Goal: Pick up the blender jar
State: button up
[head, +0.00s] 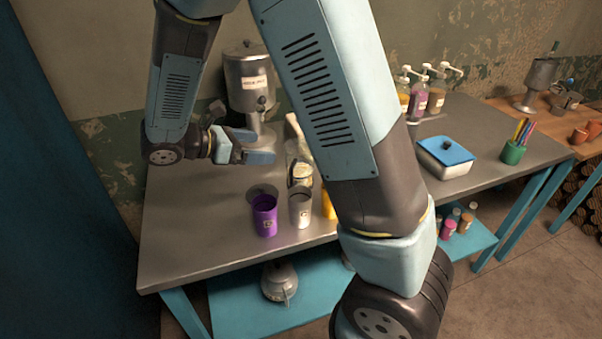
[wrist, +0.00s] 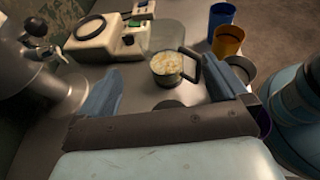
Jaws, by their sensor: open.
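The blender jar appears to be the clear vessel with a dark handle and pale yellowish contents (wrist: 166,66). In the wrist view it stands beyond my gripper (wrist: 169,82), roughly centred between the spread fingers, handle to the right. In the head view the jar (head: 299,174) stands on the metal table, partly hidden by my arm. My gripper (head: 257,149) is open and empty, left of the jar and in front of the metal dispenser. The jar does not appear to touch the fingers.
A metal dispenser (head: 247,85) stands close behind my gripper. Purple (head: 265,217), grey (head: 300,209) and yellow (head: 328,204) cups stand near the front edge. A cream appliance (wrist: 105,38) lies beyond the jar. The table's left front (head: 195,240) is clear.

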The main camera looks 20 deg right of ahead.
send_near(299, 148)
jog(key=s+d, duration=0.3)
jog(key=shift+r+x, duration=0.15)
jog(key=shift+x, duration=1.1)
jog(key=shift+r+x, duration=0.15)
jog(key=shift+x, duration=1.1)
jog(key=shift+w+d, duration=0.1)
jog(key=shift+c, duration=0.2)
jog(key=c, duration=1.4)
